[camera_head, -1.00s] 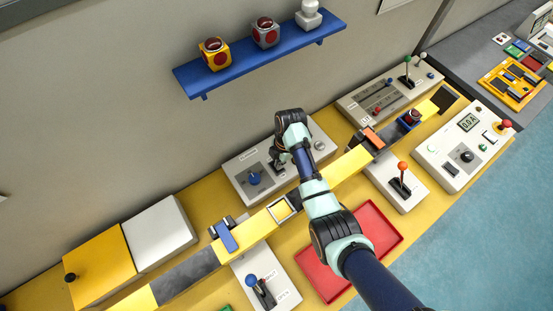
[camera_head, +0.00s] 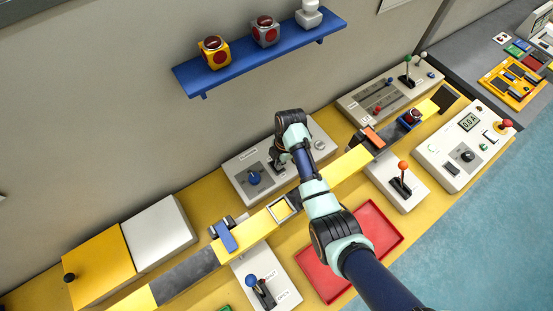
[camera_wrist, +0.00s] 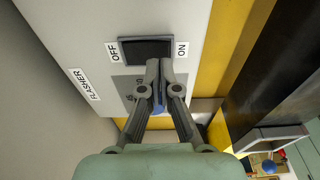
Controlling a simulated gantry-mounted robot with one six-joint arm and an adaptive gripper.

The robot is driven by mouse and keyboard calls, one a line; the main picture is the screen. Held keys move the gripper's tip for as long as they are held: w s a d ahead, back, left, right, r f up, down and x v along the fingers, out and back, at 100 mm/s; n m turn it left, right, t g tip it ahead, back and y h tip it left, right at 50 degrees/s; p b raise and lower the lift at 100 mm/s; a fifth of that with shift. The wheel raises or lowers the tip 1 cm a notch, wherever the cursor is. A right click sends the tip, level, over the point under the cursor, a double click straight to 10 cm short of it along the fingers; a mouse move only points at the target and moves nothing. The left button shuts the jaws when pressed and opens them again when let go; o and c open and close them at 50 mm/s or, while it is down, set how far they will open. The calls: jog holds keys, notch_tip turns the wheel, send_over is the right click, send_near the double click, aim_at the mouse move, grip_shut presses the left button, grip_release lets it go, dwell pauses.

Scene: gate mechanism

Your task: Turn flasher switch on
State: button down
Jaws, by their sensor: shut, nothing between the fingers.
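The flasher switch (camera_wrist: 147,50) is a black rocker on a grey-white box, with an OFF label at its left end and an ON label at its right end in the wrist view. My gripper (camera_wrist: 159,63) is shut and empty. Its fingertips overlap the lower edge of the rocker near the ON end; I cannot tell whether they touch it. A blue knob (camera_wrist: 158,106) shows partly behind the fingers. In the head view my gripper (camera_head: 276,166) is over the flasher box (camera_head: 239,170), and my arm hides the rocker there.
A yellow rail (camera_head: 345,168) runs in front of the box. A blue shelf (camera_head: 260,57) with several objects hangs on the wall above. A red tray (camera_head: 390,222) lies under my arm. Lever boxes stand to the front and right, including one with an orange knob (camera_head: 403,166).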

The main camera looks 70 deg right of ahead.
jog(key=shift+f+b, duration=0.5)
jog(key=shift+f, duration=0.35)
dwell(0.3)
notch_tip(320, 180, up, 7)
jog(key=p, duration=0.7)
jog(key=shift+r, duration=0.15)
dwell(0.3)
